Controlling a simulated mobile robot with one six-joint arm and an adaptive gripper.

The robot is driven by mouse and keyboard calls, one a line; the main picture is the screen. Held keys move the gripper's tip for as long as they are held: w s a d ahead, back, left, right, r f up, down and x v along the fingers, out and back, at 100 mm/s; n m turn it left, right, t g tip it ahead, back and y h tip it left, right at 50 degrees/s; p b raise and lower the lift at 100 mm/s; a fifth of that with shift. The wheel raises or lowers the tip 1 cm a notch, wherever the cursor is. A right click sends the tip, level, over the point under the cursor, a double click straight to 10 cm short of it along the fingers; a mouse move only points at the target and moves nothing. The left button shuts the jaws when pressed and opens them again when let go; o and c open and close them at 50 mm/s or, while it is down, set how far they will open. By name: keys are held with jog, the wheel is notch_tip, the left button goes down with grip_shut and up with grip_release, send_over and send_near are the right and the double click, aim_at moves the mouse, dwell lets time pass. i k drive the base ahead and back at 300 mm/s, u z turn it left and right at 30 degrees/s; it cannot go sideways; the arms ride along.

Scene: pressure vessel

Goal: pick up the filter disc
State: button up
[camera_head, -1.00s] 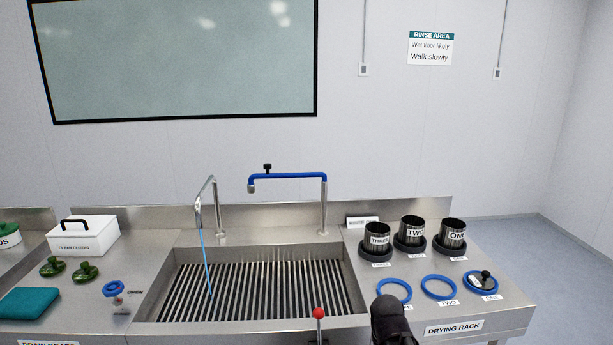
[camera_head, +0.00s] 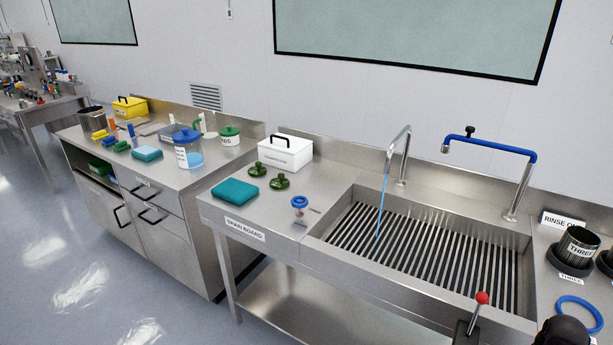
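I cannot make out a filter disc for certain in the current head view. One blue ring (camera_head: 578,311) lies flat at the right edge on the drying side, near a label reading THREE. Behind it a dark metal cup (camera_head: 579,247) marked THREE stands in a black base. The other rings and cups are outside the picture or cut off by its right edge. A dark rounded part at the bottom right looks like my arm. My gripper's fingers do not show.
Water runs from the left tap (camera_head: 402,155) into the slatted sink (camera_head: 420,250). A red-knobbed lever (camera_head: 482,298) stands at its front. The drain board holds a teal cloth (camera_head: 236,193), green knobbed pieces (camera_head: 279,181) and a white box (camera_head: 286,152). Floor (camera_head: 60,260) is clear at left.

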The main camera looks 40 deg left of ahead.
aim_at(281, 182)
jog(key=u, duration=1.5)
jog(key=k, duration=0.95)
jog(key=i, duration=0.65)
jog(key=u, duration=0.05)
